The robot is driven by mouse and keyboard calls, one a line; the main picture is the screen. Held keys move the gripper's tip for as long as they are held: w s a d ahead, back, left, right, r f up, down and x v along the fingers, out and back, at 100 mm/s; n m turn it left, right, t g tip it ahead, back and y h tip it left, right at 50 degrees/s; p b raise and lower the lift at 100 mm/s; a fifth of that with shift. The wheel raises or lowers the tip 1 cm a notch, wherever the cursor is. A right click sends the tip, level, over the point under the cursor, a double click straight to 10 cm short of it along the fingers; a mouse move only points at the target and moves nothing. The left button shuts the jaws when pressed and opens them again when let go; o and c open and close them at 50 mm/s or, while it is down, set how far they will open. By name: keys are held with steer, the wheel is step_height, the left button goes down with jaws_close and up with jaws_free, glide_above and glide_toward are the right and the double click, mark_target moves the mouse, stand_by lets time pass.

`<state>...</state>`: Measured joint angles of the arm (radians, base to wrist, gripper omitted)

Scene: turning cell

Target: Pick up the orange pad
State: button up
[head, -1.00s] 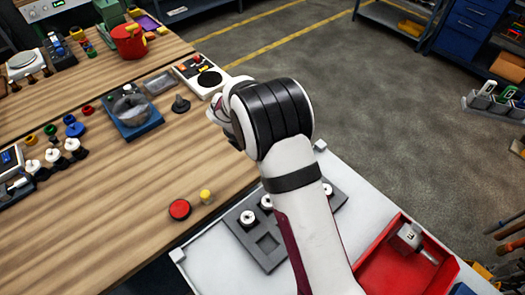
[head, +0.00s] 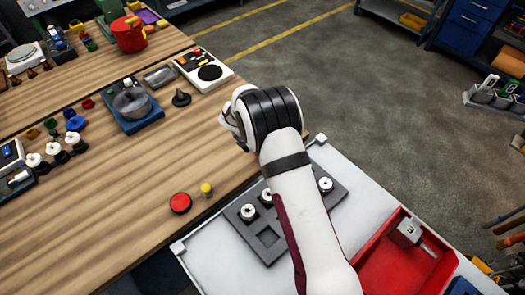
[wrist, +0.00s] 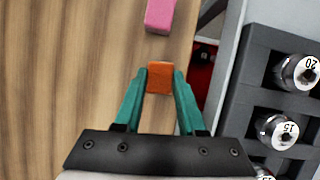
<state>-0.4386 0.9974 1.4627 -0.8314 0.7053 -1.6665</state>
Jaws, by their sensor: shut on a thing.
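The orange pad (wrist: 160,78) shows in the wrist view as a small block between the tips of my gripper (wrist: 160,86). The green fingers are shut on its left and right sides. The wooden table top lies beneath it, close to the table's edge; I cannot tell whether the pad touches the wood. In the head view my gripper (head: 232,128) is mostly hidden behind the wrist, and the pad is hidden there.
A pink block (wrist: 159,14) lies on the table (head: 140,215) just beyond the pad. A dark grey holder (wrist: 240,105) with numbered metal pieces stands at the right. A red bin (head: 375,265) is at the lower right. Red and yellow round pieces (head: 180,203) sit near the table's front edge.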

jaws_close()
steer(key=shift+r, duration=0.55)
step_height(320, 180, up, 3)
steer(key=shift+f, duration=0.1)
steer(key=s+d+r, duration=0.3)
steer(key=d+r, duration=0.4)
steer(key=d, duration=0.4)
steer(key=shift+d, duration=0.2)
steer(key=shift+o, duration=1.8)
jaws_free()
jaws_close()
steer(key=shift+r, duration=0.1)
